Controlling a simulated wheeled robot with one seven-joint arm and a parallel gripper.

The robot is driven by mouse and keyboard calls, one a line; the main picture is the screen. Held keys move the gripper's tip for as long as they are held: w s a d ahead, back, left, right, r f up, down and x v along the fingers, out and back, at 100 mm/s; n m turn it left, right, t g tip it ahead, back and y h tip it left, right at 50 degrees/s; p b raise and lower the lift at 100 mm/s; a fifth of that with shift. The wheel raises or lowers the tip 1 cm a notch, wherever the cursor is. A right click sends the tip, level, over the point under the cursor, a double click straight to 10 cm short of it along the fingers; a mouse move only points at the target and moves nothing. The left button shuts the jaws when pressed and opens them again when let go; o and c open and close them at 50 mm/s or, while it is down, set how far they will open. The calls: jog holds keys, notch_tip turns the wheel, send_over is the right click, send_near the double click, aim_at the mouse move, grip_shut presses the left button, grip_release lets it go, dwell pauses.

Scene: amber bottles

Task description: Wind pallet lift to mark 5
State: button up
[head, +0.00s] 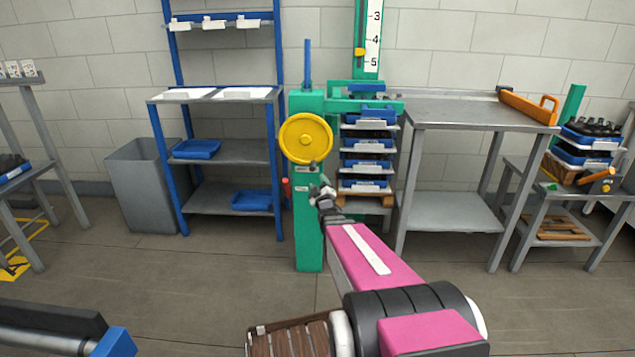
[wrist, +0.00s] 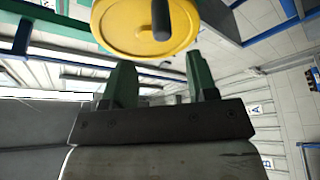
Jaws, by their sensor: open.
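The green pallet lift (head: 309,235) stands in the middle of the head view. Its yellow handwheel (head: 305,138) is on the front, and the wheel's dark handle (wrist: 161,20) shows in the wrist view. On the white scale (head: 374,30), marks 3, 4 and 5 show; the yellow pointer (head: 360,52) stands about midway between 4 and 5. A stack of blue trays (head: 366,165) sits on the lift's wooden pallet (head: 366,201). My gripper (head: 318,188) is just below the wheel. In the wrist view its fingers (wrist: 161,80) are apart and empty, with the handle beyond them.
A grey table (head: 455,112) stands close on the right, bearing an orange tool. A blue shelf rack (head: 225,150) and grey bin (head: 140,185) are on the left. A small red part (head: 285,186) sticks out at the column's left side. Open floor lies in front.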

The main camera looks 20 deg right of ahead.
aim_at(313, 162)
jog(key=w+r+m+h, duration=0.1)
jog(key=w+m, duration=0.2)
jog(key=w+r+m+h, duration=0.1)
jog(key=w+m+h, duration=0.1)
jog(key=w+m, duration=0.1)
jog(key=w+r+m+h, duration=0.1)
jog(key=w+m+h, duration=0.1)
jog(key=w+m, duration=0.2)
jog(key=shift+w+d+r, duration=0.15)
jog(key=shift+w+r, duration=0.1)
jog(key=shift+w, duration=0.15)
grip_shut()
